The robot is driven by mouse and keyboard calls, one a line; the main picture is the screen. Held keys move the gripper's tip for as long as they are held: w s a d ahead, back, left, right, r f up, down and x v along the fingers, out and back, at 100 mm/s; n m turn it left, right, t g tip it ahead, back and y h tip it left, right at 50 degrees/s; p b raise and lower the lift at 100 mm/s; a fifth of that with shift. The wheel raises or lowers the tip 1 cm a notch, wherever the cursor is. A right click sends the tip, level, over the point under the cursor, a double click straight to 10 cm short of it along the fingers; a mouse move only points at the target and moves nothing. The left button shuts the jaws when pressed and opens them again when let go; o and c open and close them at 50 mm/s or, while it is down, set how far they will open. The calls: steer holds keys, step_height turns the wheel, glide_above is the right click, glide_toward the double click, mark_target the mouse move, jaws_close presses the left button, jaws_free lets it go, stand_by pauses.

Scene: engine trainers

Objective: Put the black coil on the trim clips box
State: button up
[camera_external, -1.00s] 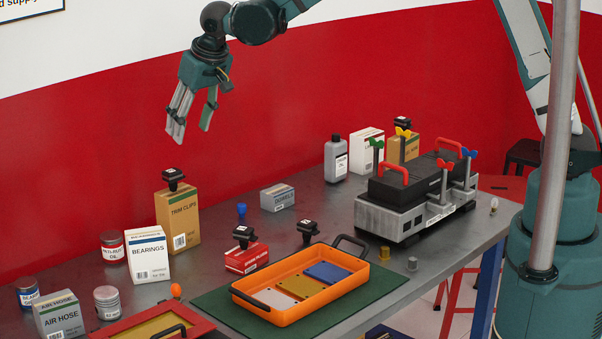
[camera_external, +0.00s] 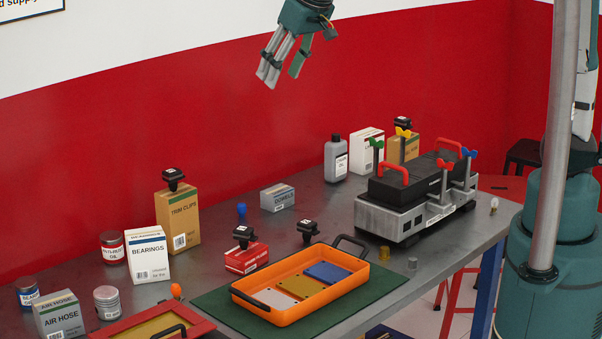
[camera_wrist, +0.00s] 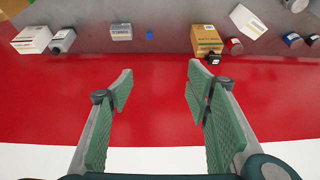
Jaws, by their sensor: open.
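The tan trim clips box (camera_external: 178,218) stands upright on the table at the left, and a black coil (camera_external: 173,177) sits on its top. Similar black coils are on the red box (camera_external: 243,235), on the table behind the orange tray (camera_external: 308,229) and on the tan box at the back (camera_external: 403,122). In the wrist view the trim clips box (camera_wrist: 207,40) is at the top right with its coil (camera_wrist: 214,58) at the near edge. My gripper (camera_external: 280,76) is open and empty, high above the table; its spread fingers (camera_wrist: 160,78) show in the wrist view.
A white bearings box (camera_external: 148,255) and cans stand left of the trim clips box. An orange tray (camera_external: 238,295) lies on a green mat at the front. A grey and black engine trainer (camera_external: 390,220) stands at the right. The air around my gripper is clear.

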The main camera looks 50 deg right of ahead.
steer(key=s+d+t, duration=0.1)
steer(key=s+d, duration=0.8)
steer(key=s, duration=0.5)
steer(key=s+d+f, duration=0.1)
steer(key=s+d, duration=0.7)
steer(key=s, duration=0.6)
steer(key=shift+s+d+f+t, duration=0.3)
steer(key=shift+d+t, duration=0.1)
